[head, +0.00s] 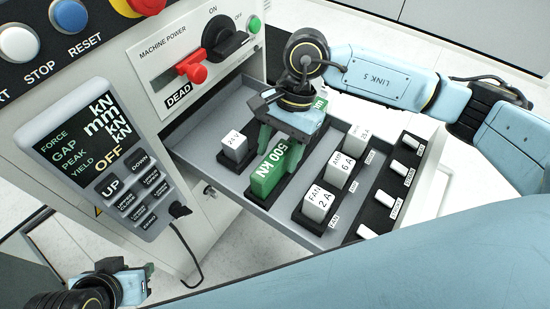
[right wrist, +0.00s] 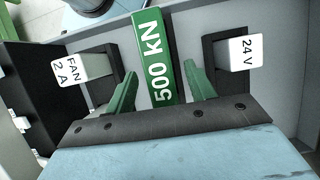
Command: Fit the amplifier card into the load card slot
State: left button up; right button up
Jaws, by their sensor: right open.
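A green card labelled 500 kN (head: 279,168) stands in a dark holder (head: 256,197) in the open grey drawer. It also shows in the right wrist view (right wrist: 156,58). My right gripper (head: 283,140) is open above the drawer, just behind the card in the head view. In the right wrist view its green fingers (right wrist: 160,80) are on either side of the card, with gaps on both sides. Another small green part with lettering (head: 320,103) shows behind my right gripper, mostly hidden. My left gripper (head: 135,283) is at the lower left, far from the drawer; its jaw opening is unclear.
A white 24 V block (head: 234,148) stands left of the card. FAN 2 A (head: 318,204) and 6 A (head: 343,172) fuse blocks stand right of it. A switch panel (head: 393,190) lines the drawer's right side. A hand-held control pendant (head: 95,160) and a red power handle (head: 192,72) are at left.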

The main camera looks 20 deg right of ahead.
jog(key=p+v, duration=0.2)
jog(key=v, duration=0.7)
jog(key=shift+r, duration=0.2)
